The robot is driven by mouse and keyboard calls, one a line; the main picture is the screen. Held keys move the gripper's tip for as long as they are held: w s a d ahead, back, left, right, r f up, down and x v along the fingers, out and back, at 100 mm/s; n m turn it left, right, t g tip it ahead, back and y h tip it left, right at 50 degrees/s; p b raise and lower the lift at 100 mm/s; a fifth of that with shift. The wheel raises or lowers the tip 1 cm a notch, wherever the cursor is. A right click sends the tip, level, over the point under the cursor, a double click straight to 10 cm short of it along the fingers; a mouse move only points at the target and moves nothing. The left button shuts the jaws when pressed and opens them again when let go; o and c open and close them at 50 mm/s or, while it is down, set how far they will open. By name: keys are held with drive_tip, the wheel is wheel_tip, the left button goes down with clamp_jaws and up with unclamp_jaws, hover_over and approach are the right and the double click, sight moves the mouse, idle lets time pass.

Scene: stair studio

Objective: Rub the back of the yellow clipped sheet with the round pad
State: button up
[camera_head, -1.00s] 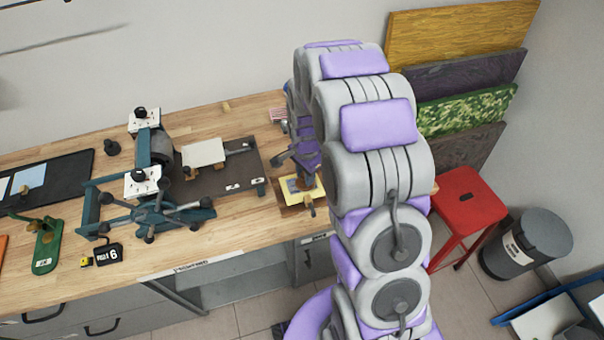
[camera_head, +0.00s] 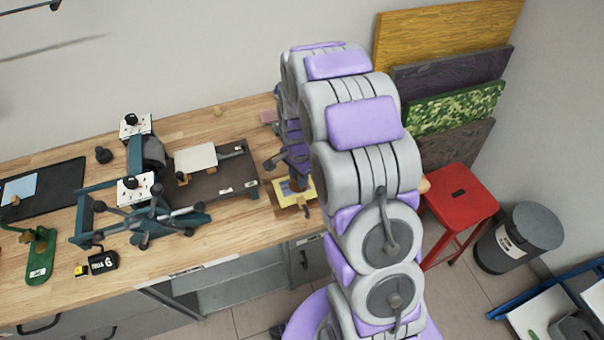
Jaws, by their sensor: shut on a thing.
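The yellow sheet (camera_head: 284,187) lies on a brown board (camera_head: 283,207) on the bench, just right of the press. A light clip-like piece (camera_head: 301,201) shows at its front edge. My gripper (camera_head: 298,182) is at the sheet, partly hidden by my own arm. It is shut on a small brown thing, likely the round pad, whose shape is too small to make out. I cannot tell whether the pad touches the sheet.
A teal press (camera_head: 145,205) with a spoked wheel and dark bed stands left of the sheet. A green stand (camera_head: 40,255) and black tray (camera_head: 60,188) are further left. A red stool (camera_head: 460,195) and grey bin (camera_head: 520,237) stand on the floor at right.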

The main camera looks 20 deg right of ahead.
drive_tip(key=shift+a, duration=1.15)
drive_tip(key=shift+a, duration=0.1)
drive_tip(key=shift+a+p, duration=0.3)
drive_tip(key=shift+a, duration=0.55)
wheel_tip(320, 180, up, 7)
drive_tip(key=p, duration=0.2)
drive_tip(key=shift+p, duration=0.35)
